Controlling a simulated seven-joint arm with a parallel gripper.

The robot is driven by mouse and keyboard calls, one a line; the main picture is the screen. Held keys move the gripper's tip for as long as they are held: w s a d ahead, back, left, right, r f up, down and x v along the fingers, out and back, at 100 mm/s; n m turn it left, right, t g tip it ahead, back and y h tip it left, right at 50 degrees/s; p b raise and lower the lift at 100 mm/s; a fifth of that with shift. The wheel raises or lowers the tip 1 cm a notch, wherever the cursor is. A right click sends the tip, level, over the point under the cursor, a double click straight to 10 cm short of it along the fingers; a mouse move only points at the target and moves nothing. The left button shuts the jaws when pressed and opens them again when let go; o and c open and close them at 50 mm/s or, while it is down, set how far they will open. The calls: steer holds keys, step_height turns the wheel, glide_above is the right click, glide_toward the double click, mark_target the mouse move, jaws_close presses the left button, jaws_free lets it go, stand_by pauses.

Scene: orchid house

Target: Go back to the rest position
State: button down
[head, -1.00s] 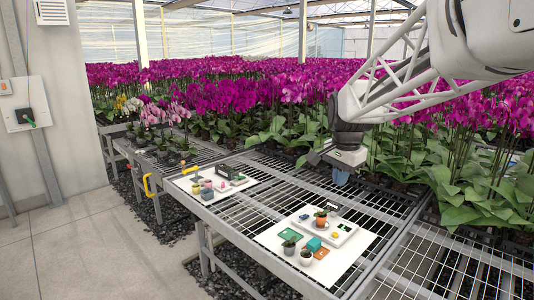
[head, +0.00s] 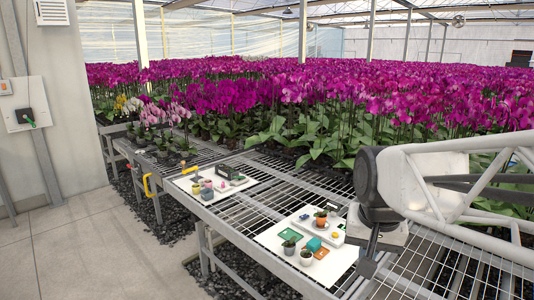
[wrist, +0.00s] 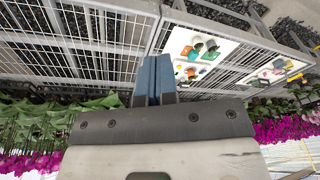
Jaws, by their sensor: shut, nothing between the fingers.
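My gripper (head: 368,266) is at the lower right of the head view, above the mesh bench to the right of the near white board (head: 268,238). In the wrist view my gripper (wrist: 154,62) has its two blue fingers together, with nothing between them. The near board (wrist: 232,66) lies beyond the fingertips, to their right, apart from them.
A second white board (head: 190,184) with small pots and a black item lies further left on the mesh bench (head: 262,200). Magenta orchids (head: 300,95) fill the bench behind. A yellow handle (head: 149,185) hangs at the bench's front edge. Concrete floor lies at left.

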steer(key=s+f+n, duration=0.3)
steer(key=s+f, duration=0.2)
steer(key=s, duration=0.5)
